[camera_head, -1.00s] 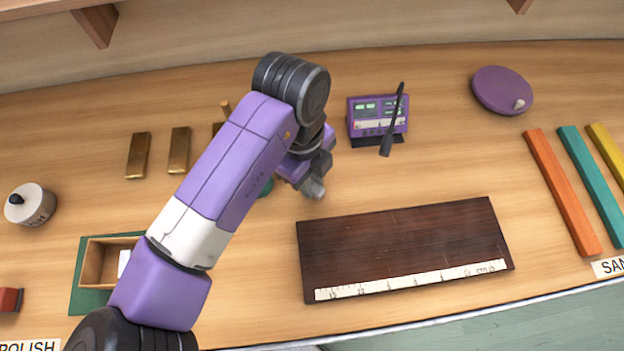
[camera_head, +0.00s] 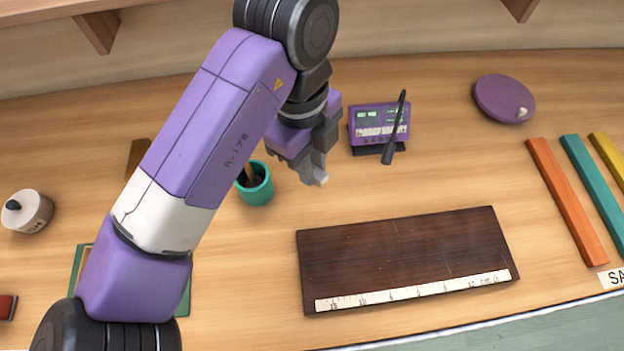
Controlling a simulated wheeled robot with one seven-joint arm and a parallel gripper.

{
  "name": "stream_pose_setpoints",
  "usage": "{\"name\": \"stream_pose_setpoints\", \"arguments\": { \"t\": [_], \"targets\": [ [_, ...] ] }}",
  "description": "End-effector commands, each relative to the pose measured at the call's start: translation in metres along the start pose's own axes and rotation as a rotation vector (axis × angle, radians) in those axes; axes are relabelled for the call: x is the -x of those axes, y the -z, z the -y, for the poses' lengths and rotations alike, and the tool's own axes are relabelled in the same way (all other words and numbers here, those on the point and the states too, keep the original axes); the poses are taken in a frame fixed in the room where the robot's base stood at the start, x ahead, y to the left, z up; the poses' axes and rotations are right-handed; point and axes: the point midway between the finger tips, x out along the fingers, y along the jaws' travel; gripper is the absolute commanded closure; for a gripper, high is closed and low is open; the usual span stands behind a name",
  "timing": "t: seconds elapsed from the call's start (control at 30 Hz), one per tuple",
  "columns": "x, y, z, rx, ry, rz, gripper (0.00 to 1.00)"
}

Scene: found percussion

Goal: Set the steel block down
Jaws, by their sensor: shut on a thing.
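My gripper (camera_head: 316,172) hangs in the air, pointing down, behind and above the dark wooden board and left of the purple meter box. It is shut on a small grey piece at its fingertips, which looks like the steel block (camera_head: 320,179); the fingers hide much of it, and I cannot tell finger and block fully apart. The dark brown board (camera_head: 405,250) lies on the bench with a white scale strip (camera_head: 415,291) along its front edge. Its top is bare.
A teal cup (camera_head: 257,187) stands just left of my gripper. The purple meter box (camera_head: 378,122) has a dark rod (camera_head: 396,125) at its front. A purple disc (camera_head: 503,98) and coloured bars (camera_head: 566,200) lie right. My arm hides the left bench, including part of a green mat.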

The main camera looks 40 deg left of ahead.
Motion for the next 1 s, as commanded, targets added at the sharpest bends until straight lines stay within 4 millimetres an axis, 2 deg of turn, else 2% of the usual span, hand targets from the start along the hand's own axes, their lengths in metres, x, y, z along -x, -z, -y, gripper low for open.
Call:
{"name": "stream_pose_setpoints", "arguments": {
  "t": [0.1, 0.2, 0.33, 0.5, 0.87, 1.0],
  "targets": [
    [0.035, 0.003, 0.001, -0.002, 0.002, 0.004, 1.00],
    [0.059, 0.005, 0.000, 0.000, 0.000, 0.006, 1.00],
    [0.082, 0.009, 0.000, 0.000, 0.000, 0.004, 1.00],
    [0.098, 0.011, 0.000, -0.001, 0.000, 0.001, 1.00],
    [0.109, 0.013, 0.000, -0.001, 0.001, -0.001, 1.00],
    [0.129, 0.016, 0.000, -0.001, 0.001, 0.000, 1.00]
  ]
}}
